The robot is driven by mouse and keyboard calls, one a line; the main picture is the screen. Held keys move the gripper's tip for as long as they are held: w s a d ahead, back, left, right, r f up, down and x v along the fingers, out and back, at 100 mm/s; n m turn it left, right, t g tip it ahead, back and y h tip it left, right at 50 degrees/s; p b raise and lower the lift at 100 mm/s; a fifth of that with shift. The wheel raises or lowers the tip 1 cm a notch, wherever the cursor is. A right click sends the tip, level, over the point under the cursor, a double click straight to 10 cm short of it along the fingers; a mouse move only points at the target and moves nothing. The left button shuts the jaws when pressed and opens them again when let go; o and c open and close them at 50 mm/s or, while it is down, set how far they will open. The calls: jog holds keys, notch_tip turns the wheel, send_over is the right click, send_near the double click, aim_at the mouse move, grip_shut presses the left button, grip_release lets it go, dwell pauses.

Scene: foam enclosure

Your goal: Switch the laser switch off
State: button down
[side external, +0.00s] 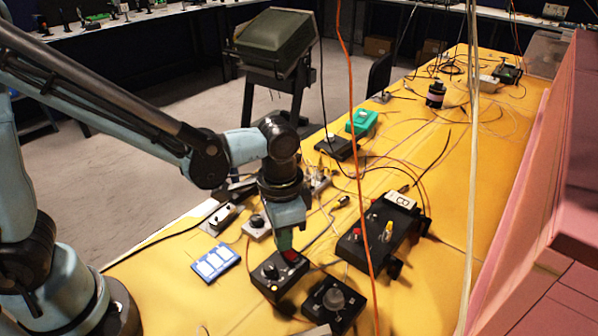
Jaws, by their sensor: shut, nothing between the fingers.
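My gripper (285,241) points down, shut and empty, just above a small black control box (277,288). This box has a round knob (270,271) and a red button (291,255) close under the fingertips. I cannot tell whether the fingertips touch the button. To the right, a larger black box (374,249) carries a red knob (355,234), a yellow switch (387,231) and a white label (400,200). Which of these is the laser switch is not readable from here, nor are the switch positions.
A black box with a big dial (334,299) stands at the front. A blue and white panel (215,262) and a grey knob box (257,226) lie left of my gripper. An orange cable (362,180) hangs in front. Pink foam walls (540,190) stand at right.

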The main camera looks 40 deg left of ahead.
jog(key=shift+f, duration=0.3)
jog(key=shift+r, duration=3.5)
jog(key=s+a+r+n+t, duration=0.2)
jog(key=a+n+t, duration=0.4)
jog(key=a, duration=0.7)
jog(key=shift+s+a+r+t, duration=0.15)
jog(key=shift+a+r+t, duration=0.2)
jog(key=shift+r+t, duration=0.3)
